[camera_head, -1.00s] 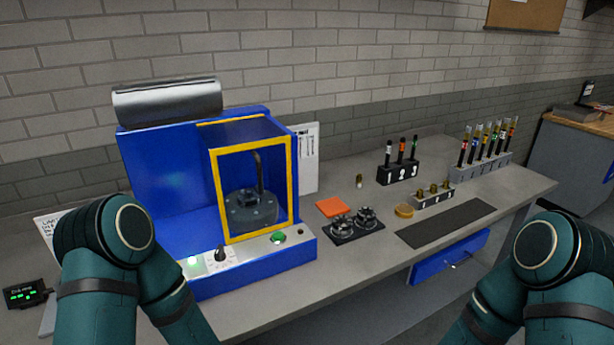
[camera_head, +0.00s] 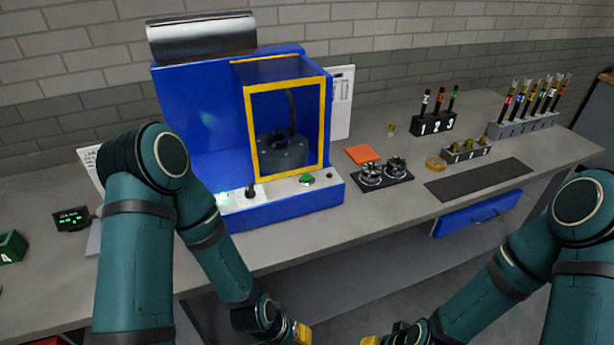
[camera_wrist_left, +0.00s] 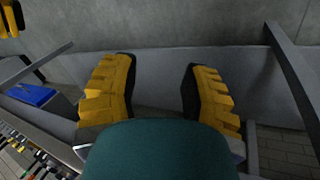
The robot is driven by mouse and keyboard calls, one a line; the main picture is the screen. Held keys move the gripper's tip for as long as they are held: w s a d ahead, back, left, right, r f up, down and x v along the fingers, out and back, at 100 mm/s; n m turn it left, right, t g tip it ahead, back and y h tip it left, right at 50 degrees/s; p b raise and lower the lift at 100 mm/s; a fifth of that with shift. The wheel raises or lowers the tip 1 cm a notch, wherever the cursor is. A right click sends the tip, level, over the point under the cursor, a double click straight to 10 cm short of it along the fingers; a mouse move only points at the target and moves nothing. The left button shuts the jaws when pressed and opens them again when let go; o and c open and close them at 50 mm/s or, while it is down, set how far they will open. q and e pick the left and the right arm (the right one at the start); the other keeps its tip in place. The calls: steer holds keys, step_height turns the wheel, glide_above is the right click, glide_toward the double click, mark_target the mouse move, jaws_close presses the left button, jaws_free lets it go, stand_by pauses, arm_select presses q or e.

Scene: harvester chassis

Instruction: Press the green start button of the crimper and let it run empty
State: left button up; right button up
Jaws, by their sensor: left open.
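The blue crimper (camera_head: 190,110) stands on the bench left of centre, with a yellow-framed guard (camera_head: 249,125) in front of its dark round head (camera_head: 281,150). Nothing touches the button. My left gripper (camera_head: 303,333) is low at the bottom edge, in front of and below the bench top. In the left wrist view its yellow fingers (camera_wrist_left: 162,95) are apart with nothing between. My right gripper (camera_head: 370,341) is partly cut off at the bottom edge.
Right of the crimper are an orange pad (camera_head: 362,154), a black tray with two metal parts (camera_head: 384,174), a yellow ring (camera_head: 436,163), a dark mat (camera_head: 480,179) and racks of markers (camera_head: 433,124). A blue drawer (camera_head: 480,215) juts out below. A small display (camera_head: 71,218) sits left.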

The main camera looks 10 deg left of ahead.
arm_select(q)
jaws_close()
steer(key=c, duration=0.6)
jaws_free()
